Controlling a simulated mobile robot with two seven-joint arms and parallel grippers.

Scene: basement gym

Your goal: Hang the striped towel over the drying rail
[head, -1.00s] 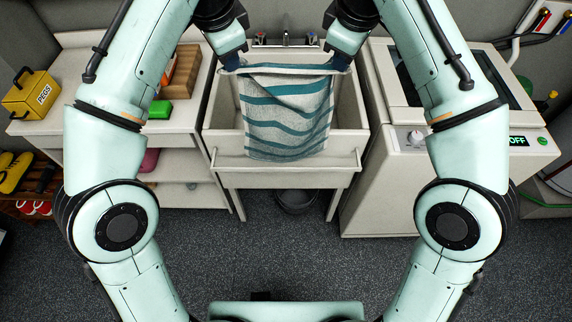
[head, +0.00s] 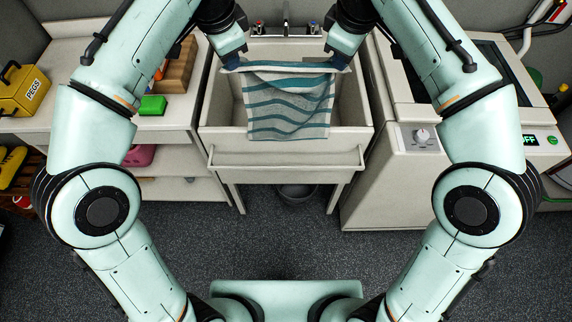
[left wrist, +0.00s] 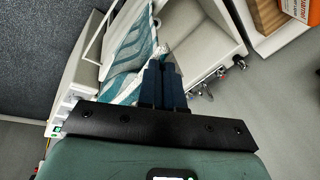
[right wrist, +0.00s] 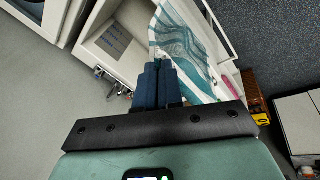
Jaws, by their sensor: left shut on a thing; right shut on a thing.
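The white towel with teal stripes (head: 288,108) hangs spread between my two grippers over the sink basin. My left gripper (head: 233,61) is shut on its upper left corner, and my right gripper (head: 341,61) is shut on its upper right corner. The top edge sags slightly. The lower edge hangs free inside the basin outline, apart from the pale drying rail (head: 285,167), which runs bare across the sink's front. The towel also shows beside the closed fingers in the left wrist view (left wrist: 135,55) and the right wrist view (right wrist: 187,52).
The sink (head: 355,137) has taps (head: 285,31) at its back. A shelf unit with a green block (head: 152,105) and a yellow pegs box (head: 24,90) stands left. A white machine with a dial (head: 422,136) stands right. A dark bucket (head: 296,191) sits below the sink.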

